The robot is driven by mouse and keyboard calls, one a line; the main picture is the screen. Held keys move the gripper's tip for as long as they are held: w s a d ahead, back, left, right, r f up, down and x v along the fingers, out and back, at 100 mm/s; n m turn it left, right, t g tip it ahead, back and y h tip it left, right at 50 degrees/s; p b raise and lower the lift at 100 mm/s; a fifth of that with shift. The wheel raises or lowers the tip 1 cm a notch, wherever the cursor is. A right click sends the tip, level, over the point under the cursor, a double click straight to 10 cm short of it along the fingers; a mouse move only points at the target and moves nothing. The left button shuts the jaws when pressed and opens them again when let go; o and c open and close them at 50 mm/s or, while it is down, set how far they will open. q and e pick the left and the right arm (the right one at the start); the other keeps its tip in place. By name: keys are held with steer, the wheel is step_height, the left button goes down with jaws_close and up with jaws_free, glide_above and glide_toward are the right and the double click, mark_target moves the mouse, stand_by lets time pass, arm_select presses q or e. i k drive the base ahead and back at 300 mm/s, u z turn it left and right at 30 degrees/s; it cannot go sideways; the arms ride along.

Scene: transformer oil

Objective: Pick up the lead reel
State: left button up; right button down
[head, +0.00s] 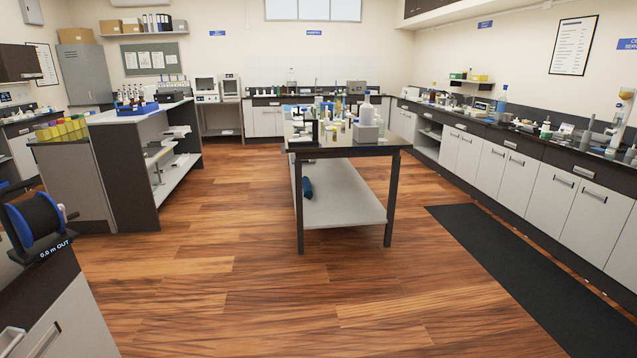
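The lead reel (38,219) stands at the left edge of the head view, on the dark top of a near cabinet. It has a black wound drum, blue rims and a small handle on its right side. A label below it reads "0.0 m OUT". Its left part is cut off by the picture edge. Neither of my grippers shows in this view, and nothing is seen touching the reel.
The near cabinet (73,322) fills the lower left corner. A central table (340,195) holds lab items, with a blue roll (307,188) on its lower shelf. A dark floor mat (535,275) lies before the right counter. The wooden floor (230,290) ahead is clear.

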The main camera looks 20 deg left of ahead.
mark_target(35, 227)
steer(key=u, duration=0.3)
steer(key=i, duration=2.15)
steer(key=u, duration=1.75)
steer(key=i, duration=1.25)
steer(key=u, duration=0.7)
